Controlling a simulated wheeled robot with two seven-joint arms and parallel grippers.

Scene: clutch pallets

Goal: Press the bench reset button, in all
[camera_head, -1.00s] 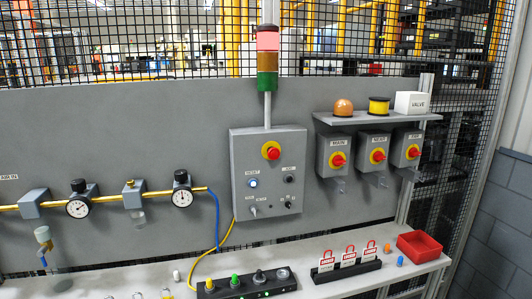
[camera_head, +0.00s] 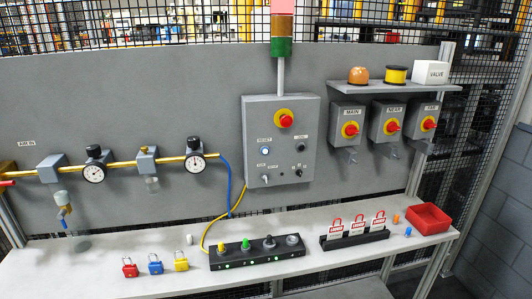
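The reset button (camera_head: 264,151) is a small round blue-ringed button with a pale centre, under a RESET label. It sits at the left of the grey control box (camera_head: 308,160), below a red emergency-stop knob (camera_head: 285,121) on a yellow disc. A dark button (camera_head: 300,146) is to its right, with small switches below. Nothing covers the reset button. Neither of my grippers is in view.
The white bench (camera_head: 130,255) holds red, blue and yellow padlocks (camera_head: 154,264), a black button strip (camera_head: 262,260), a tag rack (camera_head: 354,241) and a red bin (camera_head: 428,218). Gauges on a brass pipe (camera_head: 122,171) and rotary switches (camera_head: 350,129) flank the box.

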